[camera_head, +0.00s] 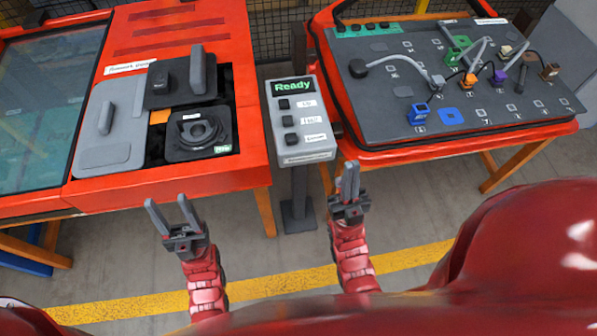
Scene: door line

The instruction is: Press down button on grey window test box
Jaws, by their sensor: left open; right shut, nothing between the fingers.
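The grey test box (302,150) stands on a dark post in the middle of the head view. Its screen (293,87) reads "Ready" in green. Below it are three dark buttons in a column: top (284,104), middle (288,121) and bottom (291,139). The small white labels beside them are too blurred to read surely. My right gripper (350,172) is shut and empty, below and to the right of the box, apart from the buttons. My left gripper (167,202) is open and empty, in front of the left red table, well left of the box.
The left red table (175,187) holds a glass panel (45,100) and grey handled parts (108,130). The right red table carries a dark board (440,120) with cables and coloured connectors. The floor between me and the box post (298,210) looks clear.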

